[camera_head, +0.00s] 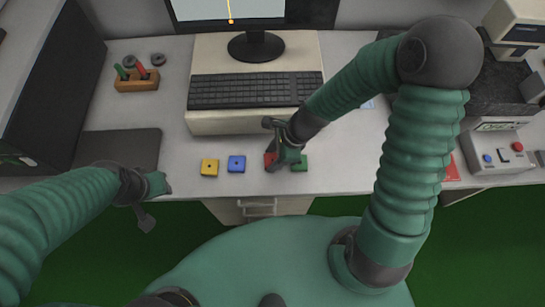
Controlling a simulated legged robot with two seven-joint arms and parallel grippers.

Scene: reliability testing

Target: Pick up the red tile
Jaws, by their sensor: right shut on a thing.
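A row of small tiles lies near the front edge of the desk: a yellow tile (209,167), a blue tile (236,164), a red tile (269,160) and a green tile (300,163). My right gripper (276,164) points down at the red tile and is shut on it, hiding much of it. I cannot tell whether the tile is clear of the desk. My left gripper (150,205) is near the desk's front edge at the left, apart from the tiles. Its fingers are too unclear to tell if they are open.
A keyboard (255,90) and a monitor (250,10) stand behind the tiles. A dark pad (117,148) and a wooden holder (137,80) are at the left. A control box (503,148) with buttons is at the right.

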